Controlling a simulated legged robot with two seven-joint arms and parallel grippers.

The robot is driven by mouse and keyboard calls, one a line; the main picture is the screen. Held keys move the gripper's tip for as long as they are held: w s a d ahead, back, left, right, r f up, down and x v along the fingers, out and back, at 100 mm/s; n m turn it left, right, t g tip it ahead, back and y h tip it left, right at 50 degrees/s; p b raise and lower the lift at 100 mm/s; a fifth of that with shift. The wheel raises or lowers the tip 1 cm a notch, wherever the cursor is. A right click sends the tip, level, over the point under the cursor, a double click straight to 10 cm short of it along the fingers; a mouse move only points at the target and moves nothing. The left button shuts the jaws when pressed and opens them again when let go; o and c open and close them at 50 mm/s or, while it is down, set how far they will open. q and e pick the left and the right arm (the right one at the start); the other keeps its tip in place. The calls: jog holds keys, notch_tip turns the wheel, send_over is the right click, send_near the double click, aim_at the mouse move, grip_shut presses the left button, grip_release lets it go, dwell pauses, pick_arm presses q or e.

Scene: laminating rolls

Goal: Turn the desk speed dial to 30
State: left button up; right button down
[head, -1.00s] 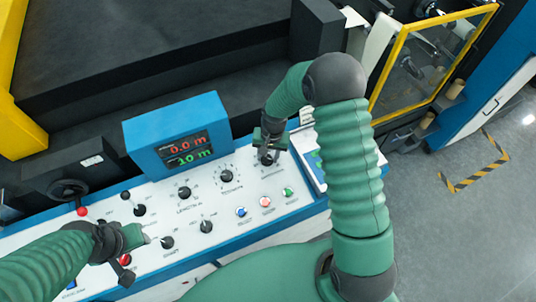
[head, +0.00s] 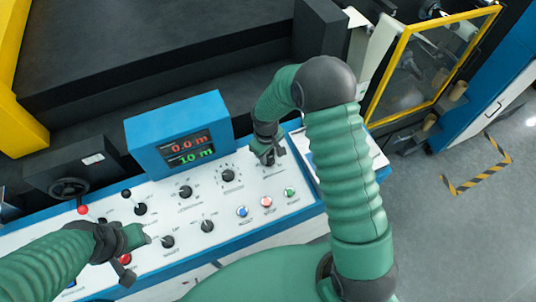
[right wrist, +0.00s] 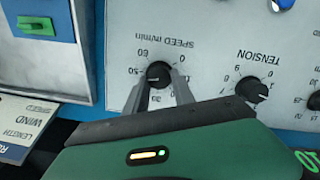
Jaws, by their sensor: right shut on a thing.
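The speed dial (right wrist: 158,73) is a black knob on the white desk panel, labelled "SPEED m/min", upside down in the right wrist view. The numbers 60, 50 and 30 show around it. I cannot read for sure where its pointer stands. My right gripper (right wrist: 160,84) has one finger on each side of the dial and is shut on it. In the head view my right gripper (head: 267,158) is at the panel's upper right and hides the dial. My left gripper (head: 142,238) hovers over the panel's left part; its jaw opening is unclear.
The tension dial (right wrist: 252,90) is close beside the speed dial. Blue, red and green buttons (head: 266,202) lie in front of my right gripper. A blue display box (head: 178,135) rises behind the panel. A red knob (head: 124,259) is near my left gripper.

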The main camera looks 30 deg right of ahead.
jog(key=n, duration=0.3)
jog(key=shift+s+a+f+n, duration=0.1)
jog(key=shift+s+f+n, duration=0.1)
jog(key=shift+s+n, duration=0.1)
jog(key=n+h, duration=0.1)
jog(key=n, duration=0.2)
jog(key=shift+s+n, duration=0.1)
jog(key=shift+n, duration=0.2)
jog(key=n, duration=0.3)
jog(key=shift+s+n+t+p, duration=0.1)
jog(key=shift+n+t+p, duration=0.2)
jog(key=shift+t+p, duration=0.1)
jog(key=shift+n+t, duration=0.3)
jog(key=shift+n, duration=1.9)
